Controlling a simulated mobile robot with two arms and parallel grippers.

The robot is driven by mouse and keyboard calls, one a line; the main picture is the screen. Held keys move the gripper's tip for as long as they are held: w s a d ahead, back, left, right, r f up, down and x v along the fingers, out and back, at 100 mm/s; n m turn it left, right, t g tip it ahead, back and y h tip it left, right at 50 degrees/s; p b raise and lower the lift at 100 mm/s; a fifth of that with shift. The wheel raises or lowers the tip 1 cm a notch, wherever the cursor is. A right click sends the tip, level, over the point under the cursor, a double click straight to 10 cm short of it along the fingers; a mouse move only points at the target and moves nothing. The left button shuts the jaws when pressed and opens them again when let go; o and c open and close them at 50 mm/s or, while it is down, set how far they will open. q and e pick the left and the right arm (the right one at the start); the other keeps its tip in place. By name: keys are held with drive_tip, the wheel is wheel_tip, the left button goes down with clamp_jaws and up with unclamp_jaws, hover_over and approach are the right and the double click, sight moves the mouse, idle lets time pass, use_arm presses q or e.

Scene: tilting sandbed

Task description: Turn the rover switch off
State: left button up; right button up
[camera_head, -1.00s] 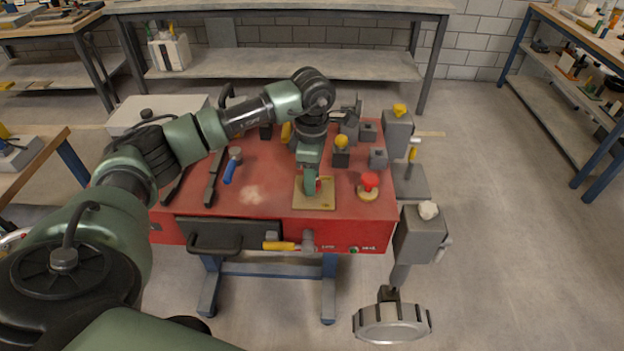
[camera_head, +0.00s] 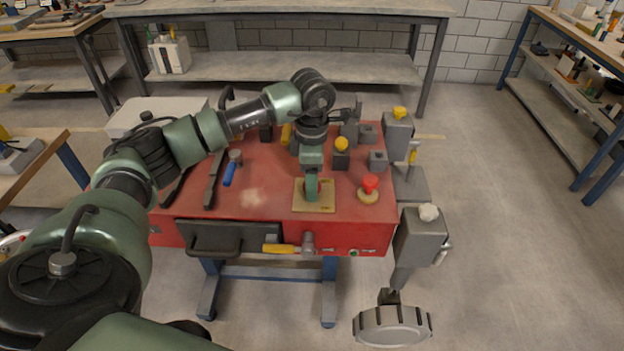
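The red-topped body (camera_head: 262,200) with a grey wheel (camera_head: 392,327) on its right side stands in the middle; it looks like the rover. A square tan plate (camera_head: 326,204) lies on its top near the front edge. My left arm reaches across from the left and bends down, with its gripper (camera_head: 311,190) over this plate. The gripper covers the plate's middle, so any switch there is hidden. I cannot tell whether its fingers are open or shut. A red knob (camera_head: 370,183) on a round tan base stands just right of the plate. My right gripper is out of view.
A yellow-handled hammer (camera_head: 284,248) shows at the front edge beside a black handle (camera_head: 214,245). A blue-handled tool (camera_head: 231,172) lies left of my gripper. Grey blocks, one with a yellow knob (camera_head: 341,144), stand behind the red knob. Clear floor lies to the right.

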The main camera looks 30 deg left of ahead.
use_arm(q)
wheel_tip(320, 180, up, 8)
drive_tip(key=shift+f+b, duration=0.1)
drive_tip(key=shift+b, duration=0.5)
idle(0.5)
